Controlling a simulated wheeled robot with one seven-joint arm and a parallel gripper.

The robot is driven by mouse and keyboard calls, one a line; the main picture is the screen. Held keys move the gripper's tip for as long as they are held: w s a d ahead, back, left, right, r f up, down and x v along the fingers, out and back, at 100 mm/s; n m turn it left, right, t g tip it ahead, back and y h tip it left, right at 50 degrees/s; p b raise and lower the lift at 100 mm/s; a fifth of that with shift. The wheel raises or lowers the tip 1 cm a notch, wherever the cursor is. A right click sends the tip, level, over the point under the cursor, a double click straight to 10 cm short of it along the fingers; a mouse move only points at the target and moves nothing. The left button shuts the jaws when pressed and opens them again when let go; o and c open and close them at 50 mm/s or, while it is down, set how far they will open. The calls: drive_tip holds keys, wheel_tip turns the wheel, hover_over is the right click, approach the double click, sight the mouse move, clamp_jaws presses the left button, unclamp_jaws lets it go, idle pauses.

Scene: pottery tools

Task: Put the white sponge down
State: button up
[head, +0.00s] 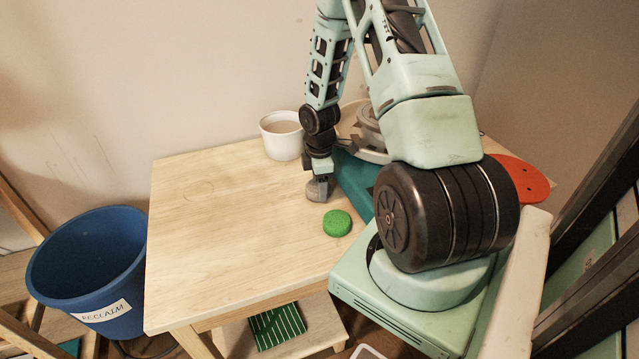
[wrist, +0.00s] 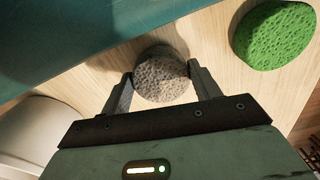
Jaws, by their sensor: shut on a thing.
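The white sponge (wrist: 161,76) looks pale grey-beige and porous in the wrist view. It sits between the two fingers of my gripper (wrist: 160,82), which is shut on it from both sides. In the head view the sponge (head: 318,190) shows under my gripper (head: 319,178), low over the wooden table (head: 215,230). I cannot tell for sure whether its underside touches the table. A green sponge (head: 337,223) lies on the table to the front right of it, and also shows at the top right of the wrist view (wrist: 275,35).
A white pot (head: 282,140) stands behind my gripper. A teal object (head: 352,178) lies close on the right, partly hidden by my arm. A red-orange disc (head: 522,178) is at far right. A blue bin labelled RECLAIM (head: 85,265) stands left of the table. The table's left half is clear.

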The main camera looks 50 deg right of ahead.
drive_tip(key=o, duration=0.3)
drive_tip(key=shift+f, duration=0.15)
drive_tip(key=o, duration=0.4)
